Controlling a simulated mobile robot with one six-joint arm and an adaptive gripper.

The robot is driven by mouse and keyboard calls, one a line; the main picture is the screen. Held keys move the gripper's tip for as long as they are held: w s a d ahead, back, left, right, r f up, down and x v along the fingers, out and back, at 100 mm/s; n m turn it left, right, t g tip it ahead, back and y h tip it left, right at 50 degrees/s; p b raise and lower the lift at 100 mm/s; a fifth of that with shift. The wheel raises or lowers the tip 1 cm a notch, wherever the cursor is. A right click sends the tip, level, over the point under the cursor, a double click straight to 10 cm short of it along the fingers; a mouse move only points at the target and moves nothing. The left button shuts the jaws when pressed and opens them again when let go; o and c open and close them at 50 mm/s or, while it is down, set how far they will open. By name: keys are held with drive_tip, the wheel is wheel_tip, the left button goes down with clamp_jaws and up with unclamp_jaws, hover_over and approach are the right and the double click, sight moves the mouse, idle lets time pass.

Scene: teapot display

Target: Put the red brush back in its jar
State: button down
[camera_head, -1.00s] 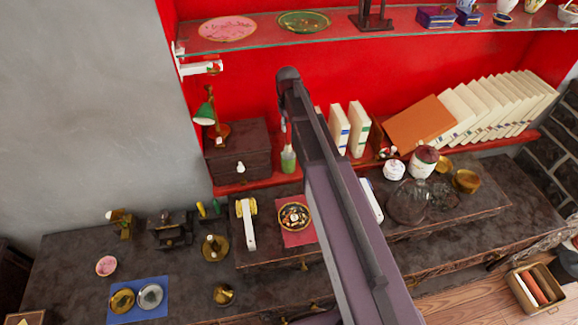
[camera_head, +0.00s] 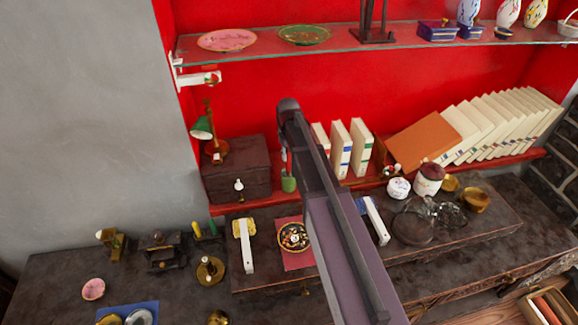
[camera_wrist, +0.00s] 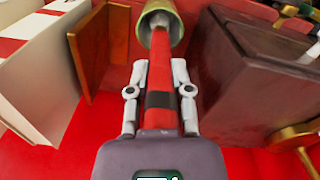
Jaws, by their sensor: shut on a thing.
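The red brush (camera_wrist: 160,64) has a red handle with a black band and a silvery end at the top of the wrist view. My gripper (camera_wrist: 160,85) is shut on its handle, one pale finger on each side. The silvery end lies at the mouth of the olive-green jar (camera_wrist: 176,36); how deep it reaches inside is hard to tell. In the head view the green jar (camera_head: 288,184) stands on the red shelf beside the dark chest. My arm's end hangs over it and hides its upper part.
White books (camera_head: 341,150) stand to the right. A glass shelf (camera_head: 350,41) with plates runs above.

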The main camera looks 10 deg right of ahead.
sight(288, 173)
idle(0.3)
drive_tip(key=shift+f+b, duration=1.85)
drive_tip(key=shift+f, duration=0.15)
drive_tip(key=c, duration=0.5)
unclamp_jaws()
drive_tip(key=shift+c, duration=0.2)
drive_tip(key=shift+r, duration=0.2)
wheel_tip(288, 173, up, 12)
drive_tip(key=p, duration=1.2)
